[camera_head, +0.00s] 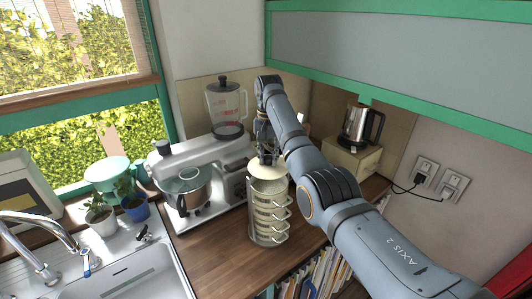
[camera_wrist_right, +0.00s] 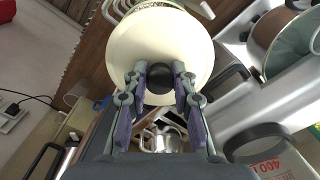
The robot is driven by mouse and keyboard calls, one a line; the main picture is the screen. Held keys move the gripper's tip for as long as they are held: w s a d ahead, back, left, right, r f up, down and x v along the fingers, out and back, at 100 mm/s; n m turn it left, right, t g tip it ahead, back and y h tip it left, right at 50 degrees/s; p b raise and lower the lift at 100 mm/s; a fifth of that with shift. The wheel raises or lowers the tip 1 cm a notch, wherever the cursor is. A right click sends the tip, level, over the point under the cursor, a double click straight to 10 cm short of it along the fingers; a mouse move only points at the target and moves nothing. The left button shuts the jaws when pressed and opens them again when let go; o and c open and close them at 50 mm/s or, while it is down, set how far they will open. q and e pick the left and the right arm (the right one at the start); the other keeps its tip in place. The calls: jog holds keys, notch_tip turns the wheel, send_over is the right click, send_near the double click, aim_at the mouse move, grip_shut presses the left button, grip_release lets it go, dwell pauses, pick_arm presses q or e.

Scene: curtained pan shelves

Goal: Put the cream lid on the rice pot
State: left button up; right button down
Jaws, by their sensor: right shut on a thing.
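The cream lid (camera_head: 263,172) is a round, shallow disc with a dark knob, at the top of a wire rack of stacked cream pans (camera_head: 268,217). My right gripper (camera_head: 267,157) points down at the lid and is shut on its knob. In the right wrist view the lid (camera_wrist_right: 160,35) fills the upper middle, and the fingers (camera_wrist_right: 160,78) close around the dark knob. I cannot tell whether the lid touches the rack or hangs just above it. I cannot pick out a rice pot with certainty. My left gripper is not in view.
A kettle (camera_head: 361,127) stands on a box at right. Bare wooden counter (camera_head: 215,243) lies in front; the sink (camera_head: 130,278) is left.

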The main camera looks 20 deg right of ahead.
aim_at(269, 166)
jog(key=shift+s+d+r, duration=0.1)
jog(key=shift+s+r, duration=0.05)
jog(key=shift+s, duration=0.15)
jog(key=shift+s+r, duration=0.15)
jog(key=shift+s, duration=0.05)
jog(key=shift+w+f, duration=0.2)
jog(key=shift+f, duration=0.7)
jog(key=shift+f+b, duration=0.4)
jog(key=shift+f, duration=0.4)
jog(key=shift+s+f, duration=0.1)
jog(key=shift+f, duration=0.6)
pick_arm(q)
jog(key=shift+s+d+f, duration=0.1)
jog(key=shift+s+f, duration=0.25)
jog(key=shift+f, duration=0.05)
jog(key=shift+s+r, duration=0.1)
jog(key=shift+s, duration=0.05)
pick_arm(e)
jog(key=shift+f, duration=0.65)
jog(key=c, duration=1)
grip_release()
